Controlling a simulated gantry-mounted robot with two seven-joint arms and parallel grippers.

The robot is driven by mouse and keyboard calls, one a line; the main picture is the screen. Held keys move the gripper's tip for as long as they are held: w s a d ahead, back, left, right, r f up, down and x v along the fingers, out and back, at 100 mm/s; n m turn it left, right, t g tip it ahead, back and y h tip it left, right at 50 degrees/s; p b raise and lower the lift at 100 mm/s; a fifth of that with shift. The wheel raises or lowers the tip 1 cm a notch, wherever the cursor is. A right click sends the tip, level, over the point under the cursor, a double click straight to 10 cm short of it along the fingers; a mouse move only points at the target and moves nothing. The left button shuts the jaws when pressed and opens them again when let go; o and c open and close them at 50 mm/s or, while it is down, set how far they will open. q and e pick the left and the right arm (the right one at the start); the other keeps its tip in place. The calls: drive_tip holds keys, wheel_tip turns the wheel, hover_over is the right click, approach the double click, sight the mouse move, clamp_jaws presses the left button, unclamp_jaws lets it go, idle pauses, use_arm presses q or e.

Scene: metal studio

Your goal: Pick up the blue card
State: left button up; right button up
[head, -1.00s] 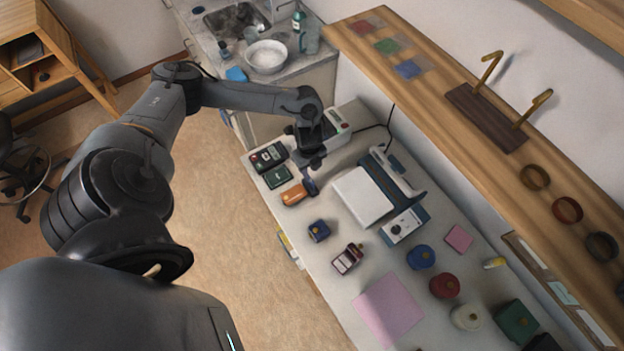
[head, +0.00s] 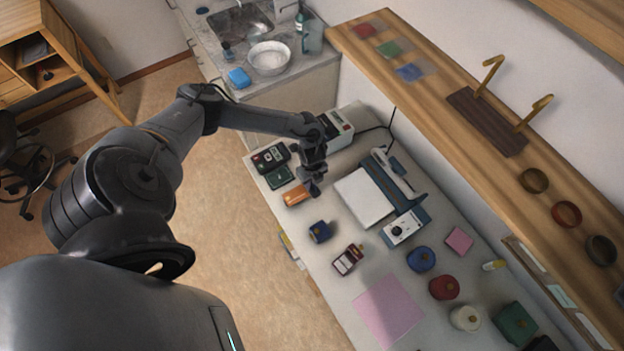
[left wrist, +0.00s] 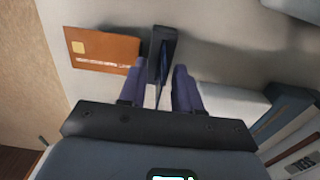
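My left gripper (head: 312,178) is over the counter, pointing down, beside an orange card (head: 296,195). The left wrist view shows its two fingers (left wrist: 158,88) apart. A thin dark blue piece (left wrist: 163,72), seen nearly edge-on, lies between them and seems to be the blue card. It meets a small black block (left wrist: 164,42), perhaps a holder. Gaps show between it and the fingers, so I see no grip on it. The orange card also shows in the left wrist view (left wrist: 103,49), left of the fingers. In the head view, the gripper largely hides the blue piece. My right gripper is not in view.
A white and blue device (head: 365,197) stands right of the gripper. Dark devices (head: 270,158) lie to its left. A small blue object (head: 320,231) and a card reader-like item (head: 348,259) stand nearer. A wooden shelf (head: 440,95) runs along the wall.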

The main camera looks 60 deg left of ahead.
use_arm(q)
drive_tip(key=shift+c, duration=0.5)
clamp_jaws()
drive_tip(key=shift+r, duration=0.1)
